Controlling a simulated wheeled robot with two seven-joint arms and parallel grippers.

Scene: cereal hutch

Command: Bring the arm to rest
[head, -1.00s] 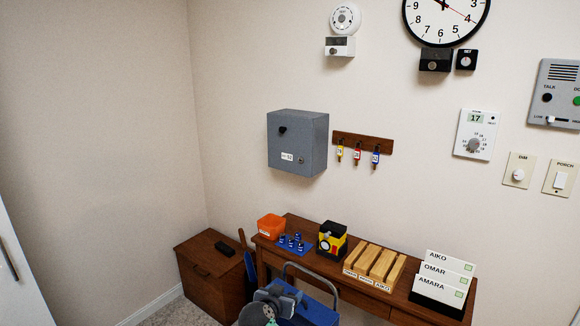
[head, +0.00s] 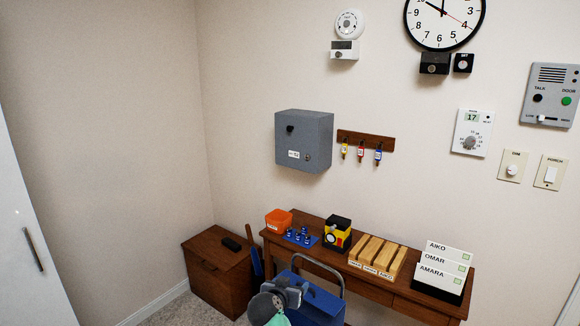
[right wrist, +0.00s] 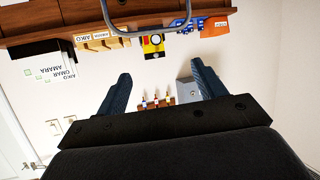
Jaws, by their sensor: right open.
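My right gripper (head: 290,291) is at the bottom middle of the head view, in front of the desk and beside a blue box with a grey handle (head: 318,304). In the right wrist view, which looks upside down, its two blue fingers stand wide apart and the gripper (right wrist: 162,82) is open. Nothing is between the fingers; the wall shows through the gap. My left gripper is not in view.
A wooden desk (head: 392,304) stands against the wall, bearing an orange bin (head: 278,221), wooden blocks (head: 380,253) and name cards (head: 446,265). A wooden chest (head: 212,285) stands left. A grey wall box (head: 304,141) hangs beside keys (head: 361,150). The left floor strip is free.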

